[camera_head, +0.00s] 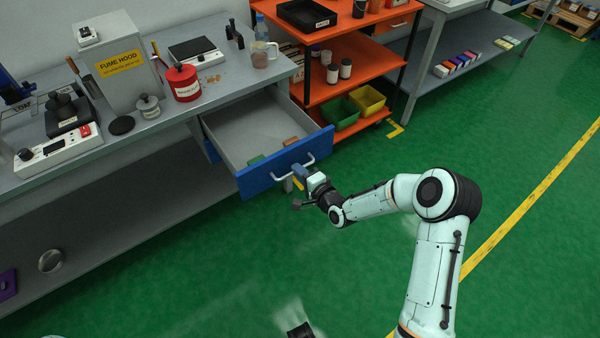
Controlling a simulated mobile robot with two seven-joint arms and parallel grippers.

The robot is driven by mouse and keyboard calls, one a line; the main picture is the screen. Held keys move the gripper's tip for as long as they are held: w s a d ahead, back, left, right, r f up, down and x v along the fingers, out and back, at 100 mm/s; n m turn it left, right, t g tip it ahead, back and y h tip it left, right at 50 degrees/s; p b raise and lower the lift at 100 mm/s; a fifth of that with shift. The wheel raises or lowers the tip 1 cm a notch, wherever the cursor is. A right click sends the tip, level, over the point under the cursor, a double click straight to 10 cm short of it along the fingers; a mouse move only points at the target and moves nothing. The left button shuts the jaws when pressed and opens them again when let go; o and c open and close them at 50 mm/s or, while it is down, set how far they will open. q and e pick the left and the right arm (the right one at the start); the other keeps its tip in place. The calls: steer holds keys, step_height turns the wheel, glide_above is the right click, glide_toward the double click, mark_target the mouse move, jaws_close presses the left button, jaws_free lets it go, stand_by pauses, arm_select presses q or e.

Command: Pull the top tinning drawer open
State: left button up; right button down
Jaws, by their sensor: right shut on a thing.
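The blue-fronted drawer (258,180) under the grey workbench is pulled well out, and its grey inside is visible. A green block (256,160) and an orange-brown block (290,141) lie inside near its front. A pale bar handle (280,178) runs across the drawer front. My right gripper (301,172) is at the right part of this handle and shut on it; the fingertips are small and partly hidden.
The bench top (228,82) holds a red can (184,83), a fume hood box (114,62) and several devices. An orange shelf cart (345,82) with green and yellow bins stands close to the drawer's right. The green floor (200,270) before the drawer is clear.

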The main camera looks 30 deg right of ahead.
steer(key=shift+s+d, duration=0.1)
steer(key=c, duration=1.2)
jaws_free()
steer(key=p+v, duration=0.1)
steer(key=v, duration=1.2)
steer(key=shift+s, duration=0.1)
